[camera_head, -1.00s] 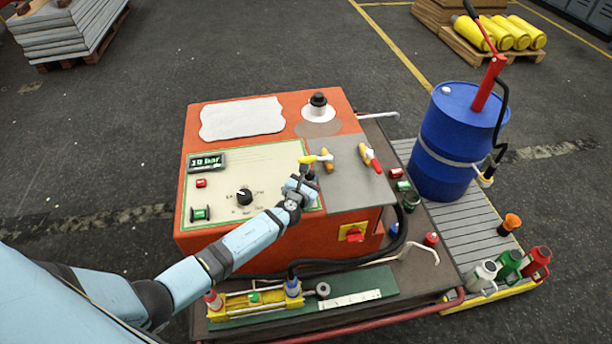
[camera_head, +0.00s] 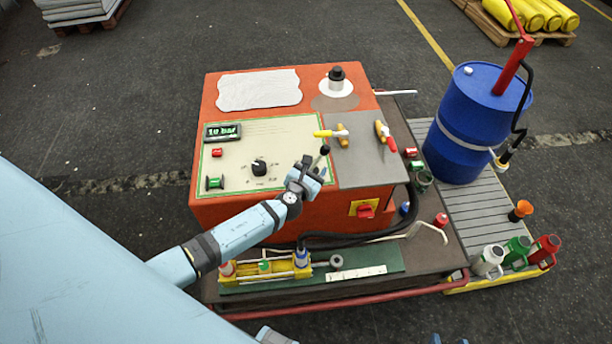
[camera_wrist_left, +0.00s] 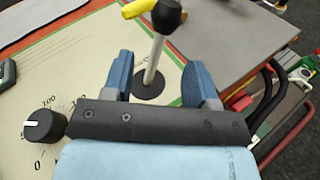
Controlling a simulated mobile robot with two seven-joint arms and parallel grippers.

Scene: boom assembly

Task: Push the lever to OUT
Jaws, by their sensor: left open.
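The lever is a pale metal stem with a black ball knob (camera_head: 325,150) on the machine's cream panel, near its right edge. In the left wrist view the lever (camera_wrist_left: 152,65) rises from a black round base and leans slightly right at the top. My left gripper (camera_head: 312,173) is open at the lever, and the knob shows just past its fingers in the head view. In the left wrist view the fingers (camera_wrist_left: 160,82) appear on either side of the stem, with gaps; I see no clear contact. Lever markings are not readable. My right gripper is not clearly visible.
A black dial (camera_head: 259,168) is left of the lever on the panel. Yellow-handled valve (camera_head: 340,134) and red-handled valve (camera_head: 385,135) stand close behind and right. A red switch (camera_head: 364,210) is on the machine's front. A blue drum (camera_head: 470,130) stands right.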

